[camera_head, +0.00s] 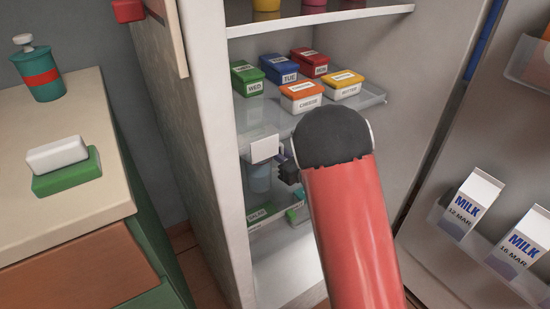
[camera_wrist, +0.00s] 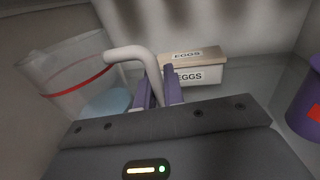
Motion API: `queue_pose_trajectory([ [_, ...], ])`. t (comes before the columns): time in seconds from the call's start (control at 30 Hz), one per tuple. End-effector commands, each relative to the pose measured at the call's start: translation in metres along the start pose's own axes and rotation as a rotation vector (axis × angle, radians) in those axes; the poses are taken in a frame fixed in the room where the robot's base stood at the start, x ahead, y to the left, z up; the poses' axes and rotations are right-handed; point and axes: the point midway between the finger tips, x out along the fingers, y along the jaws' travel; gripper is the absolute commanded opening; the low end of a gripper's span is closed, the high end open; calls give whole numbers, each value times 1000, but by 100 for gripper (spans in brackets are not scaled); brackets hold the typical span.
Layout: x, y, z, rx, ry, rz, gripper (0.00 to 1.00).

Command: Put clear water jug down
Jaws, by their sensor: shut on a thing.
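The clear water jug (camera_wrist: 68,78) has a red stripe, a pale handle and some bluish water low inside. It is at the left of the wrist view. In the head view its bluish body (camera_head: 259,181) shows partly, inside the fridge below the shelf of labelled boxes. My gripper (camera_wrist: 159,90) is shut on the jug's handle with its purple fingers. In the head view my gripper (camera_head: 287,166) is mostly hidden behind my red arm. I cannot tell whether the jug's base touches a shelf.
An eggs box (camera_wrist: 190,70) stands behind the handle, and a purple container (camera_wrist: 306,108) stands at the right. Labelled boxes (camera_head: 302,97) fill the shelf above. Milk cartons (camera_head: 472,203) stand in the open door. The fridge's left wall (camera_head: 205,120) is close to the jug.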

Motion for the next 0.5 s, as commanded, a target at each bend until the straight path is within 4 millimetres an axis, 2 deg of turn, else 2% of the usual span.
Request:
queue_pose_trajectory([
  [0.17, 17, 1, 0, 1, -2, 2, 0],
  [0.2, 15, 0, -11, 3, 3, 1, 0],
  [0.3, 14, 0, -25, 2, 1, 0, 0],
  [0.5, 14, 0, -34, -1, -3, 1, 0],
])
